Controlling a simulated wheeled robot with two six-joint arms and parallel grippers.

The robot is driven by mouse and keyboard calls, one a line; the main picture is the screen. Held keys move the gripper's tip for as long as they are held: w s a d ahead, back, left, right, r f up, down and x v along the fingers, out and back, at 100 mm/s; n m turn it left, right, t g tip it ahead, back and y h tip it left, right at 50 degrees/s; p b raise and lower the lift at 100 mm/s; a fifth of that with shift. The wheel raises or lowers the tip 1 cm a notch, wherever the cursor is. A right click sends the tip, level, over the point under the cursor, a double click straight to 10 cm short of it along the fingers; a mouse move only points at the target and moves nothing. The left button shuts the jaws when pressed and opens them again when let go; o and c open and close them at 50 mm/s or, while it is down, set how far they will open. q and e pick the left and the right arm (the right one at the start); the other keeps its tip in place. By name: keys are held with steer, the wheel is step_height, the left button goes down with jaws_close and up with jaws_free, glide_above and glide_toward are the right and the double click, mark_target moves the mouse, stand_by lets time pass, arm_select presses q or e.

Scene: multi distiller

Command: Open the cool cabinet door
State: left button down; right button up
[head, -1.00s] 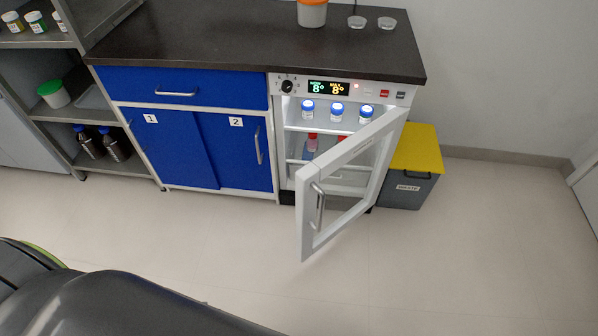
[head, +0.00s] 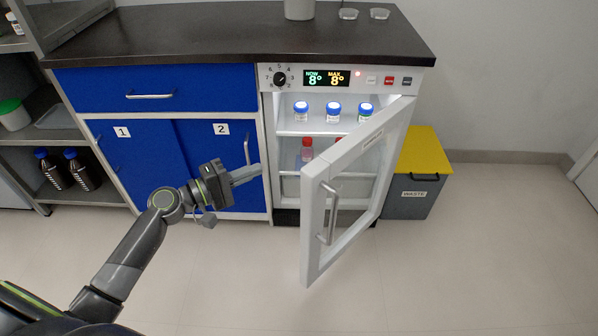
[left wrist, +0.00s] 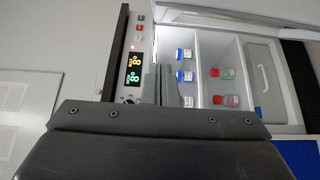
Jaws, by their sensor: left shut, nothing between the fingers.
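The cool cabinet (head: 285,87) is white, with a lit interior and a control panel on top. Its white framed door (head: 312,235) stands partly open, swung out on its right-hand hinge side. A metal handle (head: 328,213) is on the door's front. My left gripper (head: 258,169) is shut and empty, in front of the blue cupboard's right edge, pointing at the cabinet opening. In the left wrist view the cabinet appears turned sideways, and the gripper fingers (left wrist: 160,84) show before its shelves. My right gripper is not in view.
Blue-capped bottles (head: 334,111) stand on the upper shelf and red ones (head: 306,148) below. A blue cupboard (head: 150,160) is on the left. A waste bin with a yellow lid (head: 424,150) stands at right, beyond the door. The floor in front is clear.

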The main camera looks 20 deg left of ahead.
arm_select(q)
steer(key=w+d+p, duration=0.2)
steer(key=w+d, duration=0.3)
steer(key=d, duration=0.5)
steer(key=shift+w, duration=0.3)
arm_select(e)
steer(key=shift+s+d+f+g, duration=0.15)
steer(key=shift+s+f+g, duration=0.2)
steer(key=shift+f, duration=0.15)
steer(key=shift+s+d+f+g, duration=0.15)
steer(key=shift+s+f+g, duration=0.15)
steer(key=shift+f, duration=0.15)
arm_select(q)
steer(key=shift+s, duration=0.1)
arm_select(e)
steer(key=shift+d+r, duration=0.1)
